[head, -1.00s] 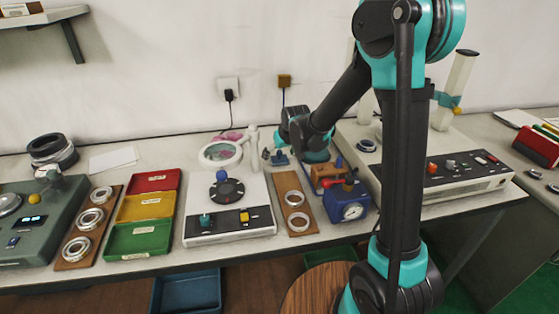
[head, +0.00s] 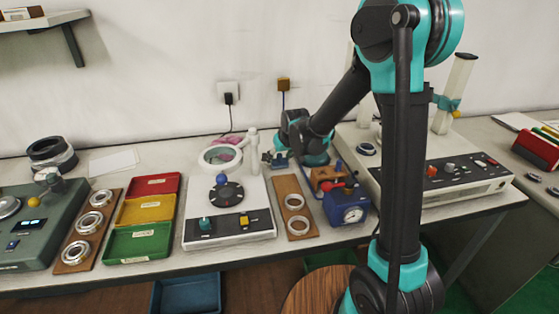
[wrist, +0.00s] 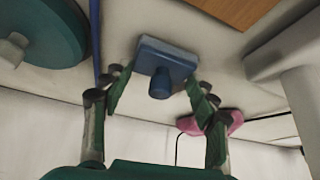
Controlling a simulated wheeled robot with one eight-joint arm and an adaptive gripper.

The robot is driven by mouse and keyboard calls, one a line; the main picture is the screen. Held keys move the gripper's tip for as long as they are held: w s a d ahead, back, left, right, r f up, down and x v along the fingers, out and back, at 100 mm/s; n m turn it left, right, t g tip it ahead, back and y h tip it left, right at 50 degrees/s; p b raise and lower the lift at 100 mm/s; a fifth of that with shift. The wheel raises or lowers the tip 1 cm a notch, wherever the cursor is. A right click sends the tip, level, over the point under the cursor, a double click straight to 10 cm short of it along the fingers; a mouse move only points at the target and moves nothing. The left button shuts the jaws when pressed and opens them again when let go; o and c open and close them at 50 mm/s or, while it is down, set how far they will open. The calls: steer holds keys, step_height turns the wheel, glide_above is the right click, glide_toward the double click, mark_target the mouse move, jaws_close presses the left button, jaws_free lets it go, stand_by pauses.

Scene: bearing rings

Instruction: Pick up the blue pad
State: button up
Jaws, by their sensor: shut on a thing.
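The blue pad (wrist: 165,57), a flat block with a round blue knob, is between my fingertips in the wrist view. In the head view it shows small (head: 280,162) at the back of the bench, partly hidden by my gripper. My gripper (wrist: 156,84) is shut on the pad, one green finger on each side. It also shows in the head view (head: 273,157), behind the wooden board. I cannot tell whether the pad touches the bench.
A white magnifier station (head: 229,205) stands to the left. A wooden board with rings (head: 296,213) lies in front. A blue gauge box (head: 349,208) and an orange-brown block (head: 326,177) are close on the right. A pink thing (wrist: 226,122) lies near the wall.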

step_height(320, 180, up, 20)
steer(key=shift+f, duration=0.1)
steer(key=shift+c, duration=0.8)
